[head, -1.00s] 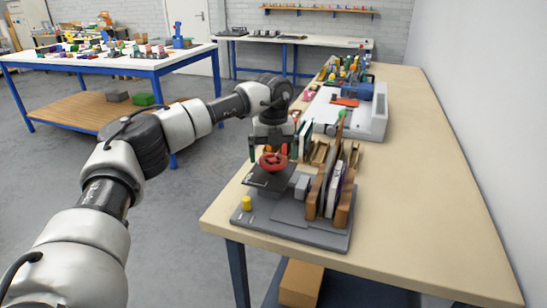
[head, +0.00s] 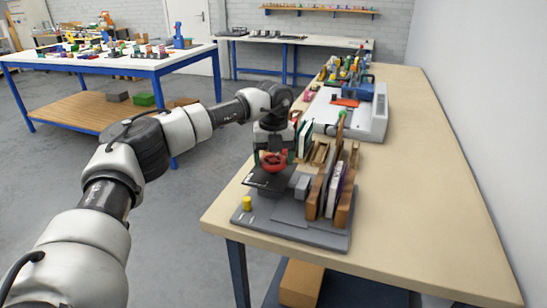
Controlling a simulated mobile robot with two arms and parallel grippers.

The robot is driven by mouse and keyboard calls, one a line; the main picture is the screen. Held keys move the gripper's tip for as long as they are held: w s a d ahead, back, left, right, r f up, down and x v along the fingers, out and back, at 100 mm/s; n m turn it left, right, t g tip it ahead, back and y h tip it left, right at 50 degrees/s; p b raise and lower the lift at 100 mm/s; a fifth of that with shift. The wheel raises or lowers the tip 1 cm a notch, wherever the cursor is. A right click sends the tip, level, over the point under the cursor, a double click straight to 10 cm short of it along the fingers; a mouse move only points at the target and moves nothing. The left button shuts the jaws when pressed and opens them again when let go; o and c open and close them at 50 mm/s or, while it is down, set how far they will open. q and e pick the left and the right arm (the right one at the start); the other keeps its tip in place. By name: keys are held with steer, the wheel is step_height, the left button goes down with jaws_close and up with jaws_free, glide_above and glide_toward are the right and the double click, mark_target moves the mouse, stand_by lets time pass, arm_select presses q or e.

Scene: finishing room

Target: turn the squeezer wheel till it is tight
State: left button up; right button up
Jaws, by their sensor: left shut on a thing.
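The red squeezer wheel (head: 273,163) sits at the left side of a grey squeezer base (head: 295,228), near the front left corner of the bench. My left gripper (head: 272,156) comes down from above and is shut on the wheel. Its fingers partly hide the wheel's far side. Upright boards (head: 334,195) with brown outer faces stand at the right of the base, beside a grey block (head: 301,187). I cannot tell how hard the boards are pressed. My right gripper is not in view.
A yellow knob (head: 247,203) stands on the base's front left corner. Behind the squeezer are small upright pieces and a white machine (head: 352,112). The right side of the wooden bench (head: 430,180) is clear, along a white wall.

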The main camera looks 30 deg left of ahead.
arm_select(q)
steer(key=m+p, duration=0.2)
steer(key=m, duration=0.2)
steer(key=shift+r+p, duration=0.2)
steer(key=shift+p, duration=0.2)
steer(key=m+p, duration=0.1)
steer(key=m, duration=0.2)
steer(key=shift+a+m+p, duration=0.1)
steer(key=shift+m+p, duration=0.2)
steer(key=shift+p, duration=0.05)
steer(key=m+p, duration=0.1)
steer(key=m, duration=0.2)
steer(key=shift+m, duration=0.3)
steer(key=m+p, duration=0.1)
steer(key=m, duration=0.3)
steer(key=shift+a, duration=0.1)
steer(key=m, duration=0.5)
steer(key=shift+w, duration=0.1)
steer(key=m, duration=0.5)
steer(key=shift+f+m, duration=0.1)
steer(key=shift+m, duration=0.2)
steer(key=m, duration=0.5)
steer(key=shift+w, duration=0.15)
steer(key=shift+m, duration=2.5)
